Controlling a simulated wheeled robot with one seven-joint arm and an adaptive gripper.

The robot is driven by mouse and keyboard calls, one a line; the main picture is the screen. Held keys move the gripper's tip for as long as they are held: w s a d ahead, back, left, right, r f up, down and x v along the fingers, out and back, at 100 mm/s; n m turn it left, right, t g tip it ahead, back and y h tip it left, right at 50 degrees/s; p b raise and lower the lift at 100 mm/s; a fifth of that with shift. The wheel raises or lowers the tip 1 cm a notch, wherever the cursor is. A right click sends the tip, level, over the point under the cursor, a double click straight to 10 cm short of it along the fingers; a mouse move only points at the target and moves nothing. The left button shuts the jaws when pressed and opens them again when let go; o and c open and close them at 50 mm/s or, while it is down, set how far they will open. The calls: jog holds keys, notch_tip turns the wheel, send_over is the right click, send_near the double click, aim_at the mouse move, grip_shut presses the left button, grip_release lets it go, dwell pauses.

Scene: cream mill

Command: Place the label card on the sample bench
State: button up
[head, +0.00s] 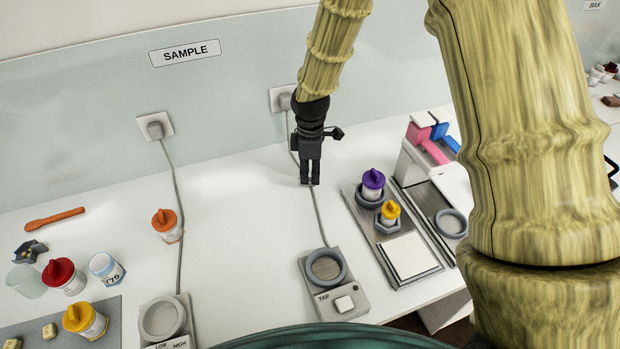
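My gripper (310,183) hangs fingers down above the middle of the white sample bench (245,235), under the wall sign reading SAMPLE (185,53). Its two dark fingers are close together, and I see nothing held between them. No clearly marked label card shows. A blank white square (409,256) lies flat on the grey tray (364,221) to the right of my gripper; I cannot tell whether it is the card.
A purple-lidded jar (373,184) and a yellow-lidded jar (388,213) stand on the tray. A corded device (347,303) sits in front. Jars, including a red-lidded one (64,276), crowd the left. The bench is clear between the two cords.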

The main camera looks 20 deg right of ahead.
notch_tip(320, 180, up, 9)
jog(key=b, duration=0.2)
jog(key=shift+r, duration=0.15)
dwell(0.5)
